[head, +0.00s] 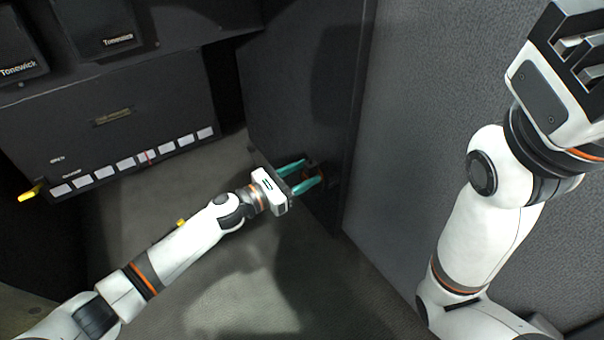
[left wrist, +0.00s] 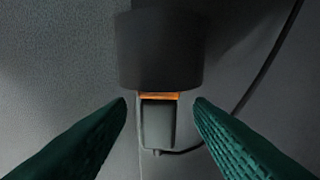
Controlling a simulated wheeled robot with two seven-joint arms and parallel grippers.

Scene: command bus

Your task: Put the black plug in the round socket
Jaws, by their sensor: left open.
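My left gripper (head: 312,171) is open at the dark side wall, with its teal fingers pointing at a small fitting with orange on it. In the left wrist view the open fingers (left wrist: 160,103) stand on either side of a dark grey plug (left wrist: 158,124), with a gap on both sides. An orange band (left wrist: 158,95) shows at the plug's upper end, right against a dark round housing (left wrist: 160,50) that looks like the round socket. I cannot tell how deep the plug sits. My right gripper (head: 580,58) is raised at the upper right, away from the wall fitting; its jaw opening is unclear.
A thin black cable (left wrist: 268,68) runs from the plug's lower end to the upper right. A console with a row of white labels (head: 132,162) stands at the left, with a yellow piece (head: 30,191) at its corner.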

